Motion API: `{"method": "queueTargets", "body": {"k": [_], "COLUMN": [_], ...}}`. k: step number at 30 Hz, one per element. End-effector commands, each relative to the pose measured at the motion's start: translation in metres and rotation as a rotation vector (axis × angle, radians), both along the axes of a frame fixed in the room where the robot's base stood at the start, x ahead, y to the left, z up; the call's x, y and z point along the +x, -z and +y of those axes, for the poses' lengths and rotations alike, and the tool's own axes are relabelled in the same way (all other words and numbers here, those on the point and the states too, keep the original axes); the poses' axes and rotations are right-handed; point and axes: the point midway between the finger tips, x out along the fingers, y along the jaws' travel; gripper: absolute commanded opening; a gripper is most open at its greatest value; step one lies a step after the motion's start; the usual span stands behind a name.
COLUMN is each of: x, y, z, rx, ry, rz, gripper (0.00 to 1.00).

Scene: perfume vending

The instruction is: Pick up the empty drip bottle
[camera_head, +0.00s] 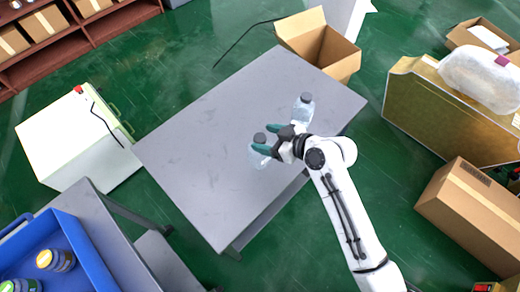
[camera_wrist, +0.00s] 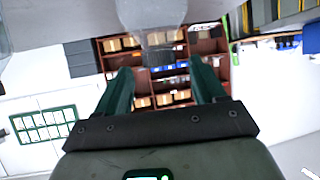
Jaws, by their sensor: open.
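Two clear bottles with dark caps stand on the grey table (camera_head: 215,115). One bottle (camera_head: 262,160) is at my gripper's fingertips; the other bottle (camera_head: 304,108) stands farther back, close beside the wrist. My gripper (camera_head: 265,138) reaches in from the right with its green fingers apart. In the wrist view, which is upside down, the clear bottle (camera_wrist: 160,40) shows ahead, in line with the gap between the open fingers (camera_wrist: 162,80). I cannot tell whether the fingers touch it. Whether either bottle is empty is not clear.
An open cardboard box (camera_head: 318,45) stands behind the table. A blue crate (camera_head: 95,245) with several jars is at the lower left, and a white cabinet (camera_head: 65,135) stands left. Cardboard boxes (camera_head: 470,205) stand at the right. The table's left part is clear.

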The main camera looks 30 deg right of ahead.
Motion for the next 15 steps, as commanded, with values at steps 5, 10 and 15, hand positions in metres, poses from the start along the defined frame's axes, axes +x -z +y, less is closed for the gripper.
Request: {"method": "queueTargets", "body": {"k": [5, 10, 15], "x": [0.011, 0.027, 0.036], "y": [0.009, 0.022, 0.030], "z": [0.007, 0.016, 0.021], "rx": [0.001, 0.001, 0.000], "ry": [-0.001, 0.000, 0.000], "rz": [0.003, 0.001, 0.001], "gripper": [0.69, 0.69, 0.69]}}
